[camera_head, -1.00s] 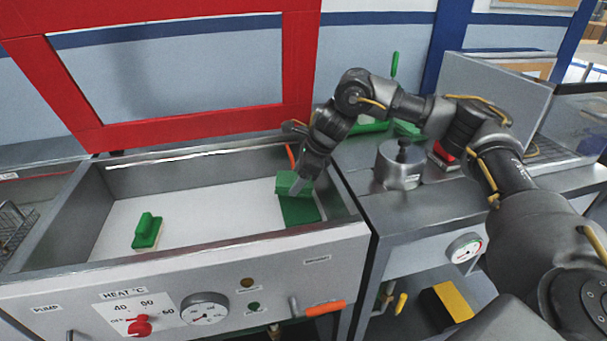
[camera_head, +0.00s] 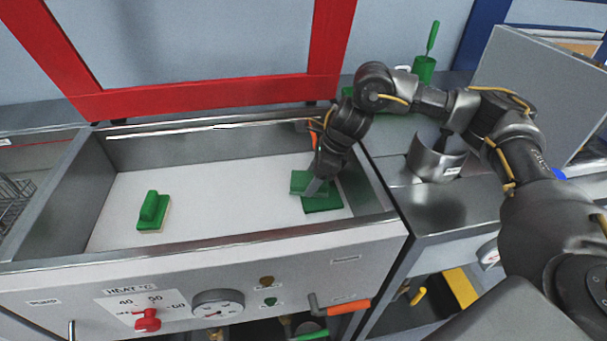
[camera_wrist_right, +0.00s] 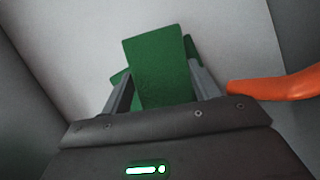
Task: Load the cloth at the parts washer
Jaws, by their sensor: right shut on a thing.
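A green cloth (camera_head: 306,181) is in the right part of the washer's basin (camera_head: 215,185). My right gripper (camera_head: 315,188) reaches down into the basin and is shut on it. In the right wrist view the held green cloth (camera_wrist_right: 162,70) stands as a flat panel between the fingers. A second flat green area (camera_head: 324,203) shows just below and behind it on the white basin floor. I cannot tell whether it is a separate piece, nor whether the held cloth touches it. My left gripper is not in view.
A green brush (camera_head: 152,211) lies on the basin floor at left, with clear floor between. The red-framed lid (camera_head: 205,92) stands open behind. An orange nozzle (camera_wrist_right: 275,87) is beside the gripper. A metal canister (camera_head: 437,158) stands on the right counter.

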